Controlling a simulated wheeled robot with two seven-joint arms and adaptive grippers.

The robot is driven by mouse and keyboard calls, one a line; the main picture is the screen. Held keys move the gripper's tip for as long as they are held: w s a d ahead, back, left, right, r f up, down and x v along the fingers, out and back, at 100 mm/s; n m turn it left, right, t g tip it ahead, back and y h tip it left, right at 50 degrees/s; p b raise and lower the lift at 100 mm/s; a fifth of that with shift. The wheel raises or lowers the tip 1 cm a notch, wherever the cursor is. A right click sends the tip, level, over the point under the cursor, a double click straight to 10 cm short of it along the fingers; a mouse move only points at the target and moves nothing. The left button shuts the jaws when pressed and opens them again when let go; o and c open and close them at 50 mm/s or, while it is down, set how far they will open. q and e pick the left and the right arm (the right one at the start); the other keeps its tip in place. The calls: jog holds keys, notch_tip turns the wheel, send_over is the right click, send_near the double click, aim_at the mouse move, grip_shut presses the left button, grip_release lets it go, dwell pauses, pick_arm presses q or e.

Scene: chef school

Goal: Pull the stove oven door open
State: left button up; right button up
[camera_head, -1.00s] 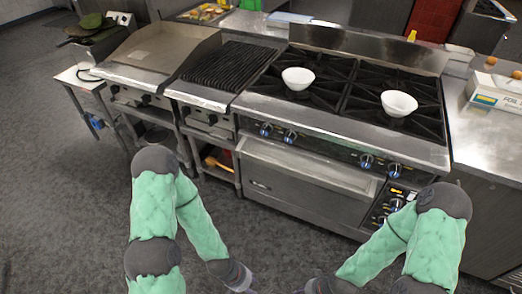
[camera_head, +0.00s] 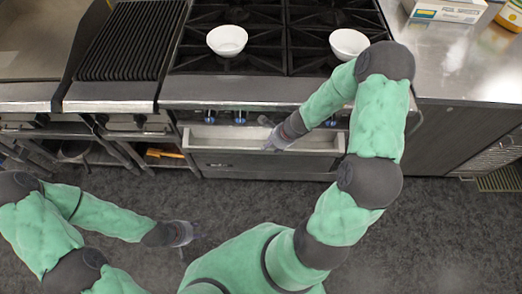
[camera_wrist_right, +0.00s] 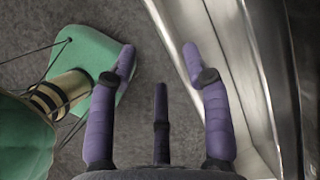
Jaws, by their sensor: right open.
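The oven door (camera_head: 262,164) is the wide grey metal panel below the stove's knobs in the head view. A long pale strip (camera_head: 225,136) runs along its top, where the handle is; I cannot tell whether the door stands slightly ajar. My right gripper (camera_head: 270,140) is over the middle of this strip. In the right wrist view, my right gripper (camera_wrist_right: 160,65) is open, with one finger overlapping the bright metal edge (camera_wrist_right: 178,75); contact is unclear. My left gripper (camera_head: 194,236) hangs over the floor in front of the oven, apart from it, too small to read.
Two white bowls, a left one (camera_head: 227,40) and a right one (camera_head: 348,44), sit on the stove's burners. Blue knobs (camera_head: 240,117) line the panel above the door. A ridged grill (camera_head: 128,45) adjoins on the left and a steel counter (camera_head: 460,70) on the right. The floor (camera_head: 420,235) ahead is clear.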

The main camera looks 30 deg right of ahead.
aim_at(261, 153)
jog(key=b+x, duration=0.3)
jog(key=x, duration=0.2)
jog(key=b+x, duration=0.3)
jog(key=x, duration=0.2)
jog(key=shift+w+f+b, duration=0.25)
jog(key=shift+w+b, duration=0.1)
jog(key=shift+b, duration=0.05)
grip_shut()
